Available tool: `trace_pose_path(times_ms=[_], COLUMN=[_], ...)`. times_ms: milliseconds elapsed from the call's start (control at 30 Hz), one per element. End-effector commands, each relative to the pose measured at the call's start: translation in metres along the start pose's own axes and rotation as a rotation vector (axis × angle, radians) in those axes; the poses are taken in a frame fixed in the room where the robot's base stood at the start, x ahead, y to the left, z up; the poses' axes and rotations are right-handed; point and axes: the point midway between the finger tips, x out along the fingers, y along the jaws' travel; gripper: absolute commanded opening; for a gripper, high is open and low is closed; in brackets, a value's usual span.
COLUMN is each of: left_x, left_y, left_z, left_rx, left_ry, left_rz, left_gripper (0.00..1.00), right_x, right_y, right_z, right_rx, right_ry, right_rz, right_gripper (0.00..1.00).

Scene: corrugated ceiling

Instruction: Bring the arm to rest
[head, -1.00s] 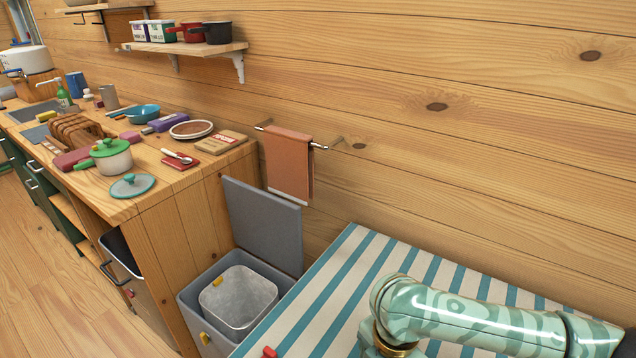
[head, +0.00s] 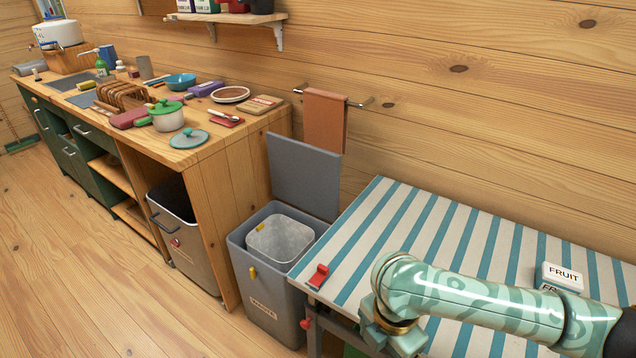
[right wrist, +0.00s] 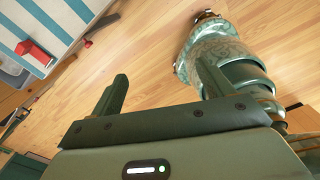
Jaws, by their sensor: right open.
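My right arm comes in from the right edge of the head view, a mint-green patterned limb bent over the striped table (head: 455,225). Its hand hangs below the bottom edge of that view, so the gripper is hidden there. In the right wrist view my right gripper (right wrist: 158,78) is open, with dark green fingers apart and nothing between them. Wooden floor (right wrist: 150,45) shows beyond the fingers.
A red clip (head: 318,277) sits on the table's near corner. A FRUIT container (head: 560,277) stands farther right, close to my arm. A grey bin (head: 268,310) with raised lid (head: 304,176) stands left of the table, beside the wooden counter (head: 232,190).

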Motion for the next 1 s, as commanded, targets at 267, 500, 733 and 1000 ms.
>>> trace_pose_path(times_ms=[267, 500, 733, 1000], left_x=[0.000, 0.000, 0.000, 0.000], left_y=[-0.002, -0.002, -0.001, -0.002], left_z=[0.003, -0.002, 0.002, 0.003], left_rx=[0.002, 0.001, 0.002, 0.002], left_ry=[-0.005, 0.003, -0.003, -0.004], left_rz=[-0.002, -0.002, -0.002, -0.002], left_gripper=[0.80, 0.80, 0.80, 0.80], right_x=[0.028, 0.074, 0.168, 0.322], right_y=[0.023, 0.044, 0.035, -0.105], right_z=[-0.005, -0.003, 0.015, 0.016], right_rx=[0.205, 0.498, 0.951, 1.480], right_ry=[0.084, 0.181, 0.263, 0.196], right_rz=[0.062, 0.132, 0.199, 0.192], right_gripper=[0.80, 0.80, 0.80, 0.80])
